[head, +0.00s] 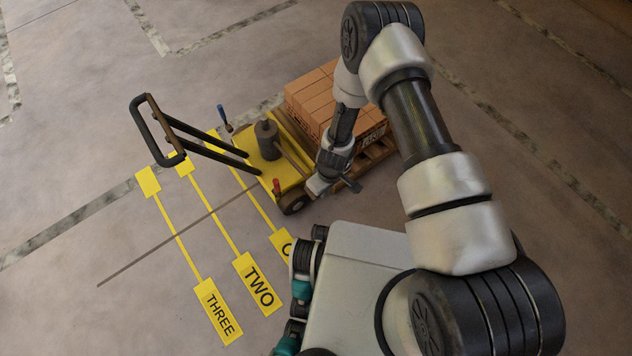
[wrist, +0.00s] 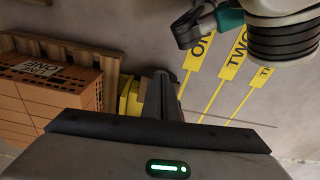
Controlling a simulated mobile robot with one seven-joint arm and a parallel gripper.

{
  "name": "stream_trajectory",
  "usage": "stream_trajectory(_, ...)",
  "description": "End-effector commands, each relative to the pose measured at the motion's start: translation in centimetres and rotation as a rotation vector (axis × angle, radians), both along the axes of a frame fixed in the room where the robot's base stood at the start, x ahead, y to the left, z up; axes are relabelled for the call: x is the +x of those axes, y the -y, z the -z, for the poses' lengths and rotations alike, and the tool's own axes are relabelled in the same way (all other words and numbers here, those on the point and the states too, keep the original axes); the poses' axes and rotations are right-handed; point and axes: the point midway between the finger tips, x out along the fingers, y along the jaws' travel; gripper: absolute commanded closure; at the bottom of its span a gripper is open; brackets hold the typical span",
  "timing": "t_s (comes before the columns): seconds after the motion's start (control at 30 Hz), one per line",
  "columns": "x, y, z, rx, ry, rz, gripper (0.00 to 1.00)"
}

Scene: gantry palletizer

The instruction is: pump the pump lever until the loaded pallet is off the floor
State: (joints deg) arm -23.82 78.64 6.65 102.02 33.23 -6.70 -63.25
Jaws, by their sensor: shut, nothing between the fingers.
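A yellow pallet truck (head: 259,165) with a dark pump cylinder (head: 267,138) stands at the centre of the head view. It carries a tall black loop handle (head: 152,128), a short lever with a blue grip (head: 222,113) and one with a red grip (head: 276,186). I cannot tell which is the pump lever. The loaded pallet (head: 376,154) bears stacked bricks (head: 318,97); whether it touches the floor is not clear. My gripper (head: 322,186) is shut and empty, beside the truck's near wheel and the pallet's front corner. It also shows in the wrist view (wrist: 161,92).
Yellow floor strips marked TWO (head: 257,284) and THREE (head: 217,311) lie left of my base, with a partly hidden one beside them. A thin grey rod or line (head: 170,240) runs across them. Open floor lies to the left and at the back.

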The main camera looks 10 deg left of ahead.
Motion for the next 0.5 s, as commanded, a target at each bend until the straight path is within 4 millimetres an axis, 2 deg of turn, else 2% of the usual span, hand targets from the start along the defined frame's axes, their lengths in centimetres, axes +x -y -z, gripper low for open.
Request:
stream_trajectory(0.17, -0.1, 0.0, 0.0, -0.001, -0.002, 0.000, 1.00)
stream_trajectory(0.27, 0.0, 0.1, -0.7, 0.000, -0.001, 0.000, 1.00)
stream_trajectory(0.37, -0.1, 0.2, -2.2, -0.001, 0.000, -0.002, 1.00)
stream_trajectory(0.5, -0.2, 0.4, -5.5, -0.001, 0.001, -0.003, 1.00)
